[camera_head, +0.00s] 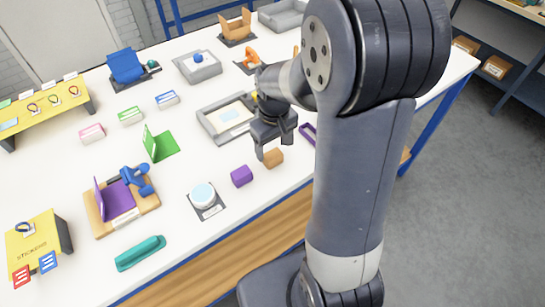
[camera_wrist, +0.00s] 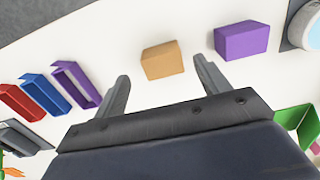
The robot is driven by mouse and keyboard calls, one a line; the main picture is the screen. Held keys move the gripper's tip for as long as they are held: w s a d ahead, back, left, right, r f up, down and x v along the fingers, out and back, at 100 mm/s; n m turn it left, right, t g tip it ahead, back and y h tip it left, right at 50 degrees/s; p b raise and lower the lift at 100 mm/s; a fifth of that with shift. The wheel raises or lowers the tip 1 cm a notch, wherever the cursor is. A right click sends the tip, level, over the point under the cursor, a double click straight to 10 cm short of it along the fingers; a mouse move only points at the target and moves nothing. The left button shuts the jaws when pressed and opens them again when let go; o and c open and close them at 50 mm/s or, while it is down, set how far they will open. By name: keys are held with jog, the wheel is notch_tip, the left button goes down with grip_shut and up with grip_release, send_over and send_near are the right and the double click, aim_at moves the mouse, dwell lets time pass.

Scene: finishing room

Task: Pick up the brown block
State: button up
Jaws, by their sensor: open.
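The brown block (camera_head: 273,158) lies on the white table near its front edge, just right of a purple block. My gripper (camera_head: 274,150) is above the table, with its fingers pointing down close to the brown block. In the wrist view the brown block (camera_wrist: 161,60) shows beyond my open fingers and roughly between them. My gripper (camera_wrist: 163,78) is empty, and I see no contact with the block. The purple block (camera_wrist: 241,41) is near the right fingertip in the wrist view.
The purple block (camera_head: 241,176) stands close beside the brown block. A round white-and-blue item on a dark base (camera_head: 205,198) is further left. A grey tray (camera_head: 203,122) lies behind my gripper. A purple frame (camera_wrist: 76,84) and blue and red ones lie left in the wrist view.

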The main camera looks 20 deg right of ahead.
aim_at(272, 153)
jog(key=shift+w+a+f, duration=0.1)
jog(key=shift+a+f, duration=0.05)
jog(key=shift+f, duration=0.9)
jog(key=shift+a+f, duration=0.1)
jog(key=shift+f, duration=0.9)
jog(key=c, duration=1)
